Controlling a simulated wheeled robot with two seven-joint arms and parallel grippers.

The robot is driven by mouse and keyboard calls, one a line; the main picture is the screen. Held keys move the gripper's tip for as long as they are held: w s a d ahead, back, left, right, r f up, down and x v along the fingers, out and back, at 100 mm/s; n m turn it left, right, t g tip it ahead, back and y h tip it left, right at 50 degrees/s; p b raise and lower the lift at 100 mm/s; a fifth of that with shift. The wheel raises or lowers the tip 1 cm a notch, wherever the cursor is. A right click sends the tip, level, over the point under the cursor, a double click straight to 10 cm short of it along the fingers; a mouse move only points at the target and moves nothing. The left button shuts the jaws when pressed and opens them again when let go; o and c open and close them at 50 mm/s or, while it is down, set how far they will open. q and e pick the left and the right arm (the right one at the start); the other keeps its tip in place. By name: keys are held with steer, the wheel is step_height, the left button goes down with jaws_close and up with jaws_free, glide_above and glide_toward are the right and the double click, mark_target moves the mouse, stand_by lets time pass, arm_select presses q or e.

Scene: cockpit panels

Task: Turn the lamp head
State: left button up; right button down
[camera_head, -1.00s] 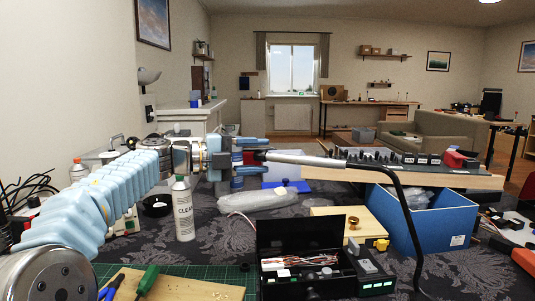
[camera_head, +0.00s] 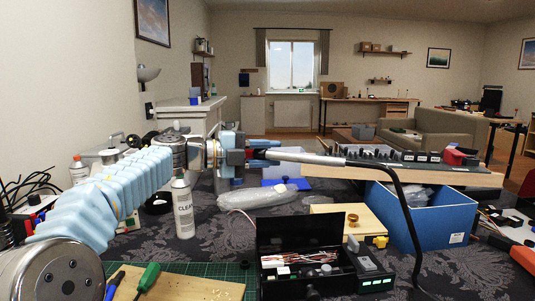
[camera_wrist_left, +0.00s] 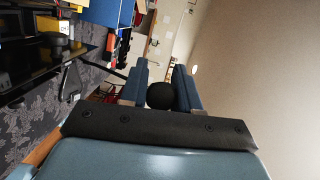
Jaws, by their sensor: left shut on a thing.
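The lamp has a silver tube-shaped head (camera_head: 308,157) that lies nearly level, its right end joined to a thin black bent neck (camera_head: 404,205) running down to the table. My left gripper (camera_head: 266,150) reaches in from the left and is shut on the left end of the lamp head. In the left wrist view its blue fingers (camera_wrist_left: 161,88) stand on both sides of a round black end of the lamp head (camera_wrist_left: 161,96). The rest of the head is hidden behind that end there. My right gripper is not in view.
A black open box (camera_head: 300,240) with wires stands below the lamp head. A blue bin (camera_head: 440,220) and a wooden board with a switch panel (camera_head: 425,172) are to the right. A white bottle (camera_head: 182,209) stands under my left arm, near a clear plastic bag (camera_head: 257,196).

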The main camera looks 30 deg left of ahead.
arm_select(q)
steer(key=shift+n+g, duration=0.4)
steer(key=shift+n, duration=0.1)
jaws_close()
steer(key=o, duration=1)
jaws_free()
steer(key=v, duration=1.3)
steer(key=shift+s+a+r, duration=0.15)
steer(key=shift+s, duration=0.25)
